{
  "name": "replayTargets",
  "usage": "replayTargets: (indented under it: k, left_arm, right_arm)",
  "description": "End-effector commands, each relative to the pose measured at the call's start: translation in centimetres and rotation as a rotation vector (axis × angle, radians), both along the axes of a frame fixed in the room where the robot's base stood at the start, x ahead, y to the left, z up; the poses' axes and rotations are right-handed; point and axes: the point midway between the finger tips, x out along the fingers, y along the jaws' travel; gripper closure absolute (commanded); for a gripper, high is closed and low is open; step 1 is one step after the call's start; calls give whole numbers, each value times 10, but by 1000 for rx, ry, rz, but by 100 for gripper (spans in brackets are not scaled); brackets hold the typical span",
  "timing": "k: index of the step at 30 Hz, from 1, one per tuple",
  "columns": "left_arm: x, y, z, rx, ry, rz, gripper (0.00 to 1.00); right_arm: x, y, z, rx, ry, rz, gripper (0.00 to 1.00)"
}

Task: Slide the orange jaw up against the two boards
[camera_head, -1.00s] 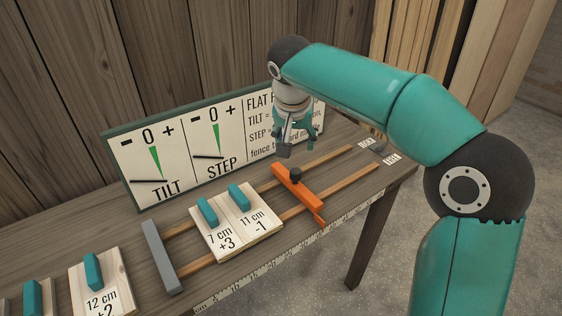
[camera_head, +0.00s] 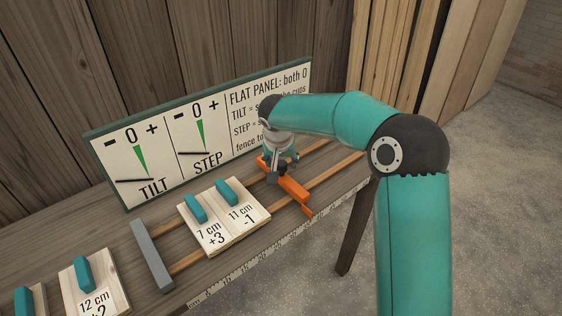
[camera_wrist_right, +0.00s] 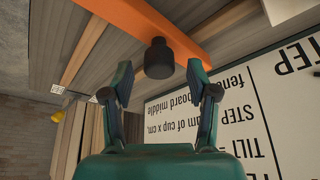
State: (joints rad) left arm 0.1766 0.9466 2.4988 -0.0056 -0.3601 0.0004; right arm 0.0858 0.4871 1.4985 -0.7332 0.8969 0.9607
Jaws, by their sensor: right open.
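The orange jaw (camera_head: 286,183) lies across two wooden rails, to the right of the boards and apart from them. Its black knob (camera_wrist_right: 159,58) stands between the open fingers of my right gripper (camera_wrist_right: 157,82) in the right wrist view, with gaps on both sides. In the head view my right gripper (camera_head: 279,167) is over the jaw and hides its knob. Two boards lie side by side on the rails, one marked 7 cm +3 (camera_head: 207,236) and one marked 11 cm -1 (camera_head: 242,213), each with a teal handle. My left gripper is not in view.
A grey fixed bar (camera_head: 152,256) crosses the rails at the left. A 12 cm board (camera_head: 96,292) lies farther left. A TILT and STEP sign (camera_head: 205,135) stands behind. A ruler strip (camera_head: 262,252) runs along the table's front edge.

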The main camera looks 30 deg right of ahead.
Motion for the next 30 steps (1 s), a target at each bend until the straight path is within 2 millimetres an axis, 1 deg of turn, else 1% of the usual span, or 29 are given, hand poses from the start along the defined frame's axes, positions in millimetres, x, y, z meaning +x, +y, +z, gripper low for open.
replayTargets:
  k: [3, 5, 14, 17, 24, 25, 30]
  left_arm:
    - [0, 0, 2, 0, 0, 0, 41]
    - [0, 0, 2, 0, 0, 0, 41]
    - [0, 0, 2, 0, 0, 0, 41]
    - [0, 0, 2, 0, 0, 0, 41]
    - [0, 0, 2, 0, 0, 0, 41]
    - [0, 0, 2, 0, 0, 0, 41]
    - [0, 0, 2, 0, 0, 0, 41]
  right_arm:
    - [3, -3, -10, 0, 1, 0, 41]
    - [4, -3, -12, 0, 0, -1, 41]
    - [4, -4, -14, 0, 0, 0, 41]
    - [4, -3, -14, 0, 0, 0, 56]
    - [4, -3, -13, 1, -1, 0, 96]
    - [4, -3, -13, 1, -1, 0, 100]
    - [5, -3, -13, 0, -1, 0, 100]
